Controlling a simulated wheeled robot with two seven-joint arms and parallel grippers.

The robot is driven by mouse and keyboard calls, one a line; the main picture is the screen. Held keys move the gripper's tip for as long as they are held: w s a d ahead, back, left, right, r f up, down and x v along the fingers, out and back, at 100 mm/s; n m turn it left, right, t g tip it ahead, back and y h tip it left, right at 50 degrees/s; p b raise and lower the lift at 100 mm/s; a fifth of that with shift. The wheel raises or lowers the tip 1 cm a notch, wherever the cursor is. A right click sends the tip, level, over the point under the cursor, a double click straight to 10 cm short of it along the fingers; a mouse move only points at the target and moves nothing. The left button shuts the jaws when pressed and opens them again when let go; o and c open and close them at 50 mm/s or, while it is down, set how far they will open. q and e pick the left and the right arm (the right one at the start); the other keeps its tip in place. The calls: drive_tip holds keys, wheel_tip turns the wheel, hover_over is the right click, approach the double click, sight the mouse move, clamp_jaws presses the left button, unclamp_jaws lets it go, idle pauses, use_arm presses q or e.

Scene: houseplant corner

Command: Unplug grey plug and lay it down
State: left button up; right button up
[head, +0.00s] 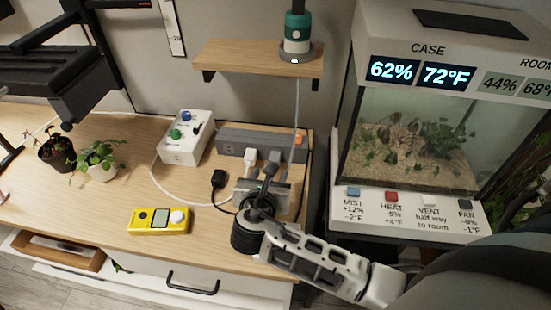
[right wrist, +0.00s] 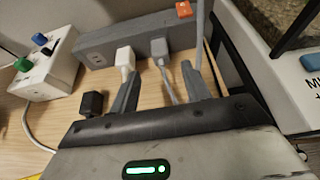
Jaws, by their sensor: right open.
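The grey plug (right wrist: 159,48) sits in the grey power strip (right wrist: 100,42), between a white plug (right wrist: 124,58) on its left and the orange switch (right wrist: 184,9) end. Its grey cable runs back toward my gripper. My right gripper (right wrist: 162,70) is open, with its fingers on either side of the grey plug's cable, just in front of the plug. It does not grip it. In the head view, the power strip (head: 232,139) lies at the back of the desk, and my right gripper partly hides the area before it. My left gripper is not in view.
A black plug (head: 218,179) lies loose on the desk. A yellow meter (head: 160,220) and a white control box (head: 186,138) are to the left. The terrarium (head: 420,130) stands at right. A shelf (head: 258,58) overhangs the strip. Bare desk lies around the meter.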

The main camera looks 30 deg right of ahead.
sight(274, 160)
drive_tip(key=shift+b+x, duration=0.35)
drive_tip(key=shift+x, duration=4)
drive_tip(key=shift+r+p, duration=0.1)
drive_tip(key=shift+p, duration=0.25)
clamp_jaws()
drive_tip(key=shift+s+a, duration=0.9)
drive_tip(key=shift+s, duration=0.3)
drive_tip(key=shift+s+a, duration=0.95)
drive_tip(key=shift+s, duration=0.25)
